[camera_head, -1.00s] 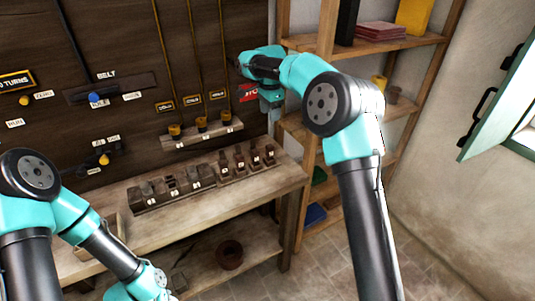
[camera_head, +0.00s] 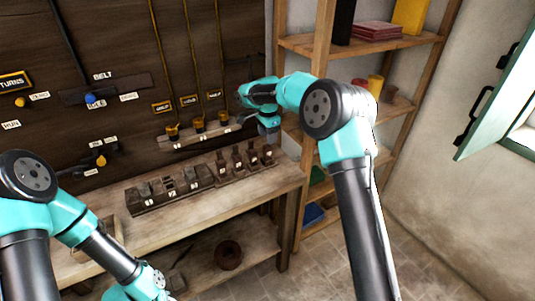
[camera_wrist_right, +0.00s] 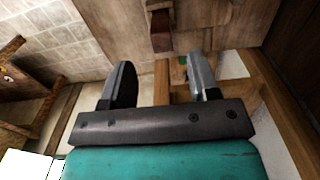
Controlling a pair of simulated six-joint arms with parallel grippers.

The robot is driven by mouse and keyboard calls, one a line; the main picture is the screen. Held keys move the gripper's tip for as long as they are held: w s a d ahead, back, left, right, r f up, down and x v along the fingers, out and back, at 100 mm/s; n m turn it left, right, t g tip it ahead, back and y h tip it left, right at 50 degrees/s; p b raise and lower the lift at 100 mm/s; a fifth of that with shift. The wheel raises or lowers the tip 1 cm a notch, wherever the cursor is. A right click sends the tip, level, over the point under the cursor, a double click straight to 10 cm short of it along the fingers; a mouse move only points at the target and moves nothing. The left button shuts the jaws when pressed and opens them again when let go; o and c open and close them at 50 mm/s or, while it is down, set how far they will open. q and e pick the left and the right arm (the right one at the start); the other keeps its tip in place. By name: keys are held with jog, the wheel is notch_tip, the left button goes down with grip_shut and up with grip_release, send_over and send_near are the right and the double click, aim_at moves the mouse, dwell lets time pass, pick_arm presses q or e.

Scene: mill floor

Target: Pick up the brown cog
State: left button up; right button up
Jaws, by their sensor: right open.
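No toothed brown cog can be made out for certain. A brown round piece with a dark hollow (camera_head: 229,255) lies on the lower shelf of the bench in the head view; its teeth, if any, are too small to tell. My right gripper (camera_head: 242,97) is up by the dark wall board, well above that piece.
The wooden bench (camera_head: 105,236) carries a dark rack (camera_head: 150,208) of small labelled parts and dark bottle-like pieces. A wall ledge (camera_head: 185,142) with yellow-topped pieces is left of my right gripper. A shelf unit (camera_head: 322,50) stands close on its right.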

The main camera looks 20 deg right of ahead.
aim_at(268, 149)
jog(key=shift+f, duration=1.2)
jog(key=shift+f, duration=0.1)
jog(key=shift+w+d+f, duration=0.1)
jog(key=shift+f, duration=1.15)
jog(key=shift+w+d+f, duration=0.1)
jog(key=shift+f, duration=1.15)
jog(key=shift+c, duration=0.4)
jog(key=c, duration=0.9)
